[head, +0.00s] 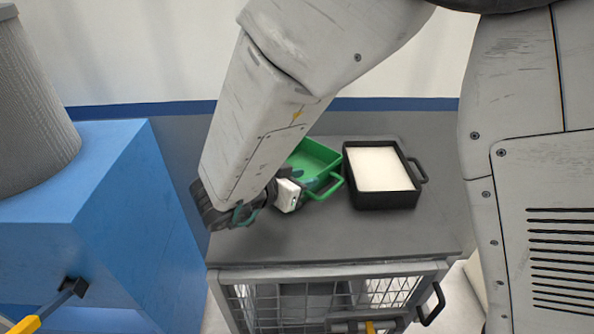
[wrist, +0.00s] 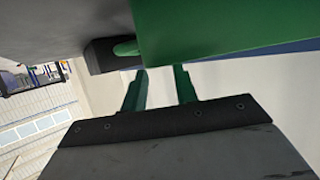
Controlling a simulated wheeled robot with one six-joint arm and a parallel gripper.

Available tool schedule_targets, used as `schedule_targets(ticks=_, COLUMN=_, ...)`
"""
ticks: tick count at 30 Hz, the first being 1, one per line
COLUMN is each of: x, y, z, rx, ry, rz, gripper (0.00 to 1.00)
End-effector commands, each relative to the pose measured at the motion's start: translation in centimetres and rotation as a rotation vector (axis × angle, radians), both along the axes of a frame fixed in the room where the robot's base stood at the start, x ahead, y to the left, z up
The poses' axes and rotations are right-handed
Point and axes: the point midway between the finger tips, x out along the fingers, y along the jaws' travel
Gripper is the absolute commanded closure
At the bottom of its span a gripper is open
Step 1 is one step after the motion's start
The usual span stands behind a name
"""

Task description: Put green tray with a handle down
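The green tray (head: 315,160) with a handle (head: 326,188) is at the middle of the grey table, partly hidden behind my arm in the head view. It looks level and seems to rest on the tabletop, though its underside is hidden. In the wrist view the green tray (wrist: 225,25) fills the upper right, just beyond my fingertips. My gripper (wrist: 160,75) has its two green fingers apart, with only pale background between them. In the head view my arm's end is left of the handle, and the fingertips are mostly hidden.
A black tray (head: 405,198) with white contents stands just right of the green tray. The grey table (head: 400,235) is bare in front of both. A blue block (head: 120,215) bearing a grey cylinder (head: 30,110) stands at the left. A wall is behind the table.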

Motion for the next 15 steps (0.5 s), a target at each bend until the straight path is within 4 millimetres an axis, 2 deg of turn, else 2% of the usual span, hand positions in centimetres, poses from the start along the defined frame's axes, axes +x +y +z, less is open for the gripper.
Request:
schedule_targets(ticks=6, x=1.9, y=-2.5, z=-1.4, rx=-0.001, ry=0.001, rz=-0.003, gripper=0.71)
schedule_targets(ticks=15, x=2.8, y=-3.4, z=-1.9, rx=0.001, ry=0.000, rz=0.002, gripper=0.71)
